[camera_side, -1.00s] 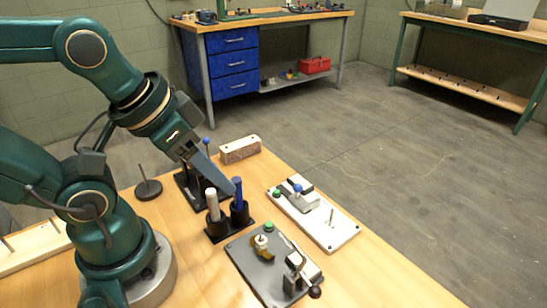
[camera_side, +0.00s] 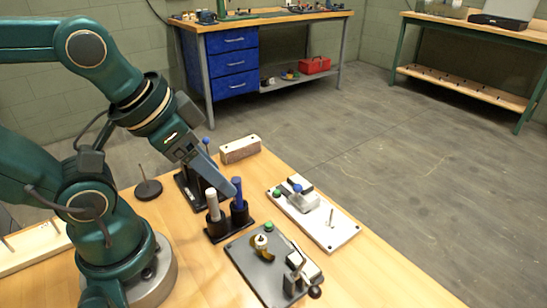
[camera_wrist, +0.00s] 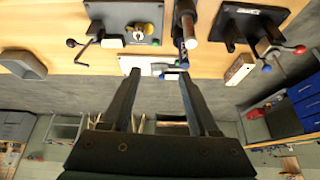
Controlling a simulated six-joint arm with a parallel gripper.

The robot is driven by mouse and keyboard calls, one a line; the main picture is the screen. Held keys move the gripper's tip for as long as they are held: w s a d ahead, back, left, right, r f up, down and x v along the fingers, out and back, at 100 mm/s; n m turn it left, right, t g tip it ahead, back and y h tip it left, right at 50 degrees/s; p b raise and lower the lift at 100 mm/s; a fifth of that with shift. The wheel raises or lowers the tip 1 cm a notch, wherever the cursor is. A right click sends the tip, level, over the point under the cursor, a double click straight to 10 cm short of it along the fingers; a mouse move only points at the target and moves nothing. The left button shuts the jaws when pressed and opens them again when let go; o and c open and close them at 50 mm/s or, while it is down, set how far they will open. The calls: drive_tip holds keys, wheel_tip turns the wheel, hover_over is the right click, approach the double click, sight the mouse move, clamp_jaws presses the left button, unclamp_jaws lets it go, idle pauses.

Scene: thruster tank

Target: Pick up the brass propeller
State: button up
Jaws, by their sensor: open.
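The brass propeller (camera_side: 264,254) is small and gold-coloured, on a post-like white and gold fitting on the dark grey plate (camera_side: 243,256) at the front of the bench. In the wrist view the propeller (camera_wrist: 138,35) shows near the top, beyond and left of my fingers. My gripper (camera_side: 234,189) is in the air, tilted down to the right, with its fingers beside the blue cylinder's top in the picture; I cannot tell whether they touch it. In the wrist view my gripper (camera_wrist: 159,73) has its two fingers apart with nothing held between them.
A white cylinder (camera_side: 212,203) and a blue cylinder (camera_side: 237,194) stand in black holders behind the grey plate. A white plate (camera_side: 338,238) with green and blue knobs lies to the right. A clamp with a lever (camera_side: 296,275) stands on the grey plate. A block (camera_side: 240,150) lies behind.

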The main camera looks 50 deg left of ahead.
drive_tip(key=m, duration=0.4)
drive_tip(key=m+g, duration=0.5)
drive_tip(key=m, duration=1.4)
hover_over(261, 236)
wheel_tip(261, 236, down, 8)
drive_tip(key=shift+w+r, duration=0.1)
drive_tip(key=shift+r, duration=0.15)
drive_tip(key=shift+f+g, duration=0.3)
drive_tip(key=shift+f, duration=2.4)
clamp_jaws()
